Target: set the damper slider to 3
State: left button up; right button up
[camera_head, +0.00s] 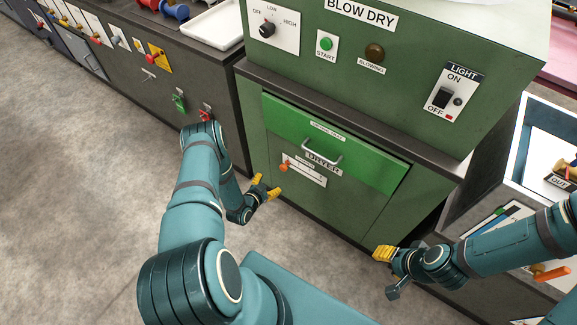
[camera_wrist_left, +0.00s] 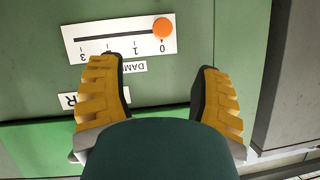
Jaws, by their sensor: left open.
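The damper slider is a white plate (camera_head: 312,175) on the green dryer front, with an orange knob (camera_head: 284,167) at its left end. In the left wrist view the plate (camera_wrist_left: 100,44) appears upside down, and the orange knob (camera_wrist_left: 162,28) sits at the 0 mark, with 3 at the far end of the slot. My left gripper (camera_head: 266,186) is open and empty, in front of and slightly left of the knob. In the left wrist view its yellow fingers are spread below the plate, apart from the knob. My right gripper (camera_head: 384,253) is at the lower right; its finger gap is unclear.
A bright green drawer front (camera_head: 370,160) with a metal handle (camera_head: 322,152) is just above the slider. The blow dry panel (camera_head: 400,60) with a dial and switches is higher up. A dark cabinet (camera_head: 130,60) stands left. Bare floor (camera_head: 80,200) lies at the left.

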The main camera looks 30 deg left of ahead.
aim_at(282, 168)
pick_arm(q)
jog(key=b+x, duration=0.1)
jog(key=x, duration=0.3)
jog(key=b+x, duration=0.1)
jog(key=x, duration=0.3)
jog(key=b+x, duration=0.2)
jog(key=x, duration=0.2)
jog(key=shift+w+a+f, duration=0.2)
jog(key=shift+a+f, duration=0.05)
jog(key=shift+f, duration=0.05)
jog(key=shift+w+f, duration=0.15)
jog(key=shift+w, duration=0.5)
